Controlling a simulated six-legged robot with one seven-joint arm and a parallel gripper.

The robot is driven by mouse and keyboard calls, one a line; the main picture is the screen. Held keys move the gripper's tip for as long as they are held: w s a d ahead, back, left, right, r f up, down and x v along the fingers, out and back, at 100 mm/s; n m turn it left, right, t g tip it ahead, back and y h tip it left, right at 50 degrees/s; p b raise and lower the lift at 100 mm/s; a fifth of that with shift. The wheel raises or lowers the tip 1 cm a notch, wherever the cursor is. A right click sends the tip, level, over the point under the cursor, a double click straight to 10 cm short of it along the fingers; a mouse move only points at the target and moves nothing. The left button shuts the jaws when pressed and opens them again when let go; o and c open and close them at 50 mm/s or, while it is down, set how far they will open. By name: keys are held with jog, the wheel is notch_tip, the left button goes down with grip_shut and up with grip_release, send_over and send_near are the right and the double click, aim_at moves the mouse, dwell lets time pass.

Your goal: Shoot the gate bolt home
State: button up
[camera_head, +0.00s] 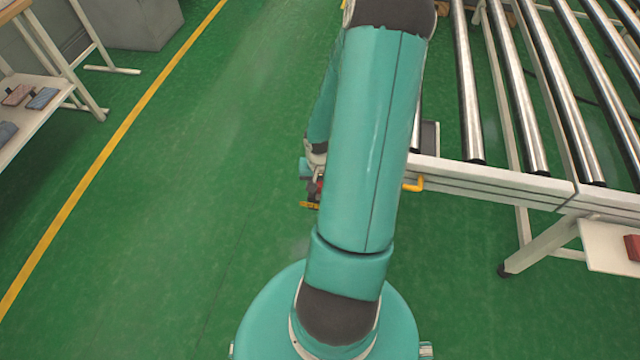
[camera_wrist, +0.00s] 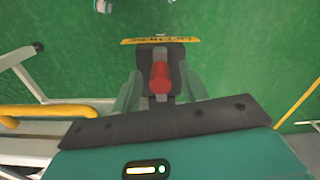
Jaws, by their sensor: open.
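In the wrist view a red cylindrical knob (camera_wrist: 160,78), likely the bolt's handle, stands on a dark block (camera_wrist: 158,52). A yellow lettered strip (camera_wrist: 160,40) runs across the block's far end. My gripper (camera_wrist: 161,90) is open, with a grey-green finger to the left and right of the knob. I cannot tell whether either finger touches it. In the head view my arm covers most of this area. Only a small red part (camera_head: 319,186) and a yellow strip (camera_head: 309,205) show at the arm's left edge. The bolt's rod and socket cannot be made out.
A roller conveyor (camera_head: 500,178) with a pale frame fills the right side. A yellow bent bar (camera_head: 413,186) sticks out at its near corner, also in the wrist view (camera_wrist: 45,112). A white bench (camera_head: 40,105) stands at left. Green floor between is clear.

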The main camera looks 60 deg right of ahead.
grip_shut()
jog(key=shift+w+d, duration=0.25)
jog(key=shift+d, duration=0.35)
jog(key=shift+w+d, duration=0.3)
jog(key=shift+d, duration=0.3)
jog(key=shift+w+d, duration=0.25)
jog(key=shift+d, duration=0.35)
grip_release()
notch_tip(320, 180, up, 14)
